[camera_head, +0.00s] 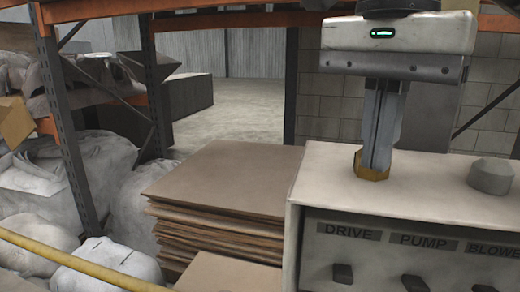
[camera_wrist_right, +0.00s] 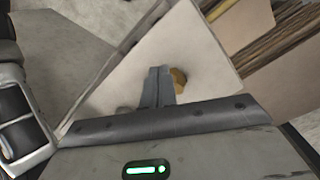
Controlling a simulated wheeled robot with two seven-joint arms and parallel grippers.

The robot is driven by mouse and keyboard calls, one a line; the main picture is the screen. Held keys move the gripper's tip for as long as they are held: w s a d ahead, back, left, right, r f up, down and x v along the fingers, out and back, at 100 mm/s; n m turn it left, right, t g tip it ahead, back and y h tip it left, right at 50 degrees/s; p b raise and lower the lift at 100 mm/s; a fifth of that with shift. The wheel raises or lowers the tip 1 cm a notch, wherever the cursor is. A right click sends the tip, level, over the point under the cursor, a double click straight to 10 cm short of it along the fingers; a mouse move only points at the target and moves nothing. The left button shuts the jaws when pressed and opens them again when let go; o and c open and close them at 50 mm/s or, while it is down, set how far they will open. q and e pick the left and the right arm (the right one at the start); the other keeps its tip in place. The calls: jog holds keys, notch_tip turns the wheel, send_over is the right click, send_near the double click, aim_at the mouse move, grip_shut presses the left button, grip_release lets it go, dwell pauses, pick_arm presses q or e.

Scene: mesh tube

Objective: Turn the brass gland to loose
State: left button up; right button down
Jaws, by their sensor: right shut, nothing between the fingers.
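The brass gland (camera_head: 371,173) is a small faceted fitting on the top of the pale control box (camera_head: 440,195). My right gripper (camera_head: 377,160) points down at it, its two grey fingers closed together. In the head view the fingertips overlap the gland and hide part of it. In the right wrist view the gland (camera_wrist_right: 181,80) shows just right of the shut fingertips (camera_wrist_right: 159,70), partly behind them. Nothing shows between the fingers. I cannot tell whether they touch the gland. My left gripper is not in view.
A grey knob (camera_head: 492,176) stands on the box top to the right. The box front has several dark switches under DRIVE, PUMP and BLOWER labels. A cardboard stack (camera_head: 215,185) is close to the box's left. A yellow rail (camera_head: 75,262) crosses the lower left.

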jog(key=shift+s, duration=0.2)
dwell(0.4)
notch_tip(320, 180, up, 6)
jog(key=shift+s+f, duration=0.1)
dwell(0.3)
jog(key=shift+a, duration=0.15)
jog(key=shift+w+a+f+b, duration=0.3)
jog(key=shift+w+f, duration=0.1)
jog(key=shift+f, duration=0.6)
jog(key=shift+w+a+f+b, duration=0.25)
jog(key=shift+w+f, duration=0.15)
jog(key=shift+f, duration=0.6)
jog(key=shift+w+a+f+b, duration=0.2)
jog(key=shift+w+a+f, duration=0.15)
jog(key=shift+f, duration=0.65)
jog(key=shift+w+d+r, duration=0.1)
jog(key=shift+d, duration=0.2)
